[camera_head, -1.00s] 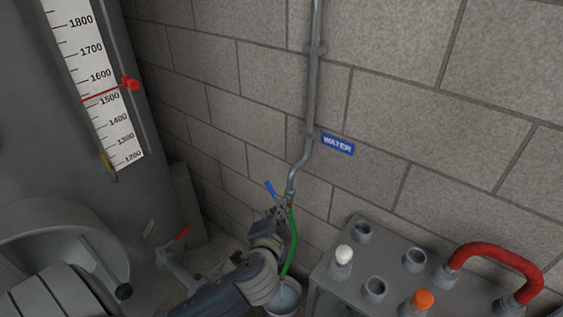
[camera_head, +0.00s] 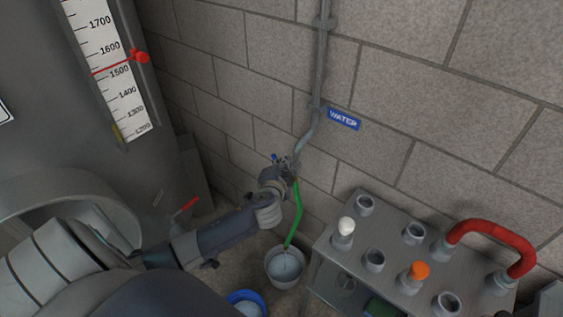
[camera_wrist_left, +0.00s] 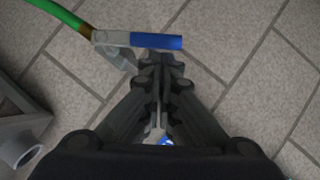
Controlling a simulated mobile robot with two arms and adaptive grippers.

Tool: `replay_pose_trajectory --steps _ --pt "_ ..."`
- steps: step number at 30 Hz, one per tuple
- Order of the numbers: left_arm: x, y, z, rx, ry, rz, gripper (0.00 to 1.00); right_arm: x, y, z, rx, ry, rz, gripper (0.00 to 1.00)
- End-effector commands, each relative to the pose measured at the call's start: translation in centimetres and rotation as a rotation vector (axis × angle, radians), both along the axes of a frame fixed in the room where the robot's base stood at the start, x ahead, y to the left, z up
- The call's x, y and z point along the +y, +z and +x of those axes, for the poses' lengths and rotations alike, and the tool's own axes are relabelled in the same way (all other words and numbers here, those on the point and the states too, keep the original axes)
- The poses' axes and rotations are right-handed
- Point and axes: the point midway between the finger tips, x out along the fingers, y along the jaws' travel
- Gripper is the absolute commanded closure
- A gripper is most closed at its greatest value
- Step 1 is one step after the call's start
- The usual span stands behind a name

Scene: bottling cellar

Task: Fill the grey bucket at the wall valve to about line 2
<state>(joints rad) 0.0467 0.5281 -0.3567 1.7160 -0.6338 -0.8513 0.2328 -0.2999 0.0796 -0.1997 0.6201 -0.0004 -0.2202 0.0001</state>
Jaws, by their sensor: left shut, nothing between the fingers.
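The grey bucket (camera_head: 268,272) stands on the floor by the wall with liquid in it; I cannot read any line marks. A green hose (camera_head: 297,215) runs from the wall valve (camera_head: 293,163) down into it. The valve's blue lever is partly hidden by my gripper in the head view; it shows in the wrist view (camera_wrist_left: 157,41) just beyond my fingertips. My left gripper (camera_wrist_left: 162,62) is shut and empty, close to the lever; touching or apart I cannot tell. It also shows in the head view (camera_head: 281,165). My right gripper is not in view.
A blue-rimmed bucket (camera_head: 235,296) stands near the grey one. A metal rack with a red hose (camera_head: 495,232) is at the right. A blue WATER sign (camera_head: 343,119) is on the wall. A tank with a scale (camera_head: 115,75) and a red-handled tap (camera_head: 186,206) are at the left.

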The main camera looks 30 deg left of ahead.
Motion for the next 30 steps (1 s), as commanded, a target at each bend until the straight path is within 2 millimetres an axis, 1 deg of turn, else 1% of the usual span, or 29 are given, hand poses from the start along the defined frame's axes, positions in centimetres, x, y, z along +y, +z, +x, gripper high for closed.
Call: replay_pose_trajectory --steps 3,14,30 --pt "0.3 -0.2 0.1 0.001 -0.001 0.002 1.00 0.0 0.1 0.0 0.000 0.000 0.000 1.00" --pt "0.4 -0.2 0.1 -0.001 -0.001 -0.002 1.00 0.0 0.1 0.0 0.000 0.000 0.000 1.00" --pt "1.1 -0.2 0.1 0.007 0.000 -0.091 1.00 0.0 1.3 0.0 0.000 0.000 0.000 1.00"
